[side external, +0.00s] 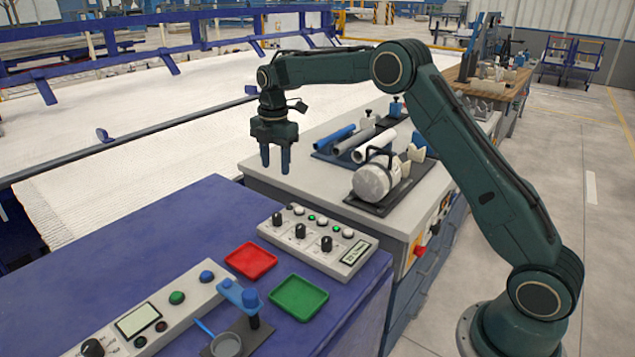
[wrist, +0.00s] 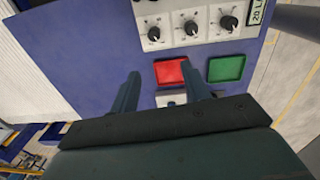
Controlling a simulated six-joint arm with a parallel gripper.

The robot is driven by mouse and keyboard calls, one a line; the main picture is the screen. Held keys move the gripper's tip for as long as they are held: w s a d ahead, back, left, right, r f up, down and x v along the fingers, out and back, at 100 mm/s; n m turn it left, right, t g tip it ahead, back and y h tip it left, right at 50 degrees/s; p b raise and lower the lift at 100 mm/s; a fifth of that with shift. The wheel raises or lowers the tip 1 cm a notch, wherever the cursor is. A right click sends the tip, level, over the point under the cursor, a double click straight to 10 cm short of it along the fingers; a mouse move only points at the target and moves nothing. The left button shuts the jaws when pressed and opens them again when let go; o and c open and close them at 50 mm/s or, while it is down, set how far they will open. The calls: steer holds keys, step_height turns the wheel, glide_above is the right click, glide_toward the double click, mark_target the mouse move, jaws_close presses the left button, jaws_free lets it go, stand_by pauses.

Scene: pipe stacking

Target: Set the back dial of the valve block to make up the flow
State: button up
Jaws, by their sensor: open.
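The valve block (side external: 268,231) is a pale grey box on the blue bench, with three black dials in a row and a small display (side external: 355,252) at its right end. The dial farthest from the side camera (side external: 277,219) is at the block's left end; it shows in the wrist view (wrist: 153,33) at the left of the row. The middle dial (side external: 300,231) and near dial (side external: 327,244) follow.
A red tray (side external: 250,260) and a green tray (side external: 298,297) lie in front of the block. A second control box (side external: 138,320) and a blue stand (side external: 240,297) are nearer. Behind, a grey bench holds pipes (side external: 333,138) and a white cylinder (side external: 372,182).

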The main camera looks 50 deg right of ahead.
mark_target(276, 214)
steer(key=shift+n, duration=0.7)
steer(key=f, duration=0.1)
steer(key=w+f, duration=0.2)
steer(key=f, duration=0.1)
steer(key=shift+d, duration=0.4)
step_height(276, 214, down, 14)
steer(key=shift+r, duration=0.15)
steer(key=shift+c, duration=0.2)
steer(key=c, duration=1)
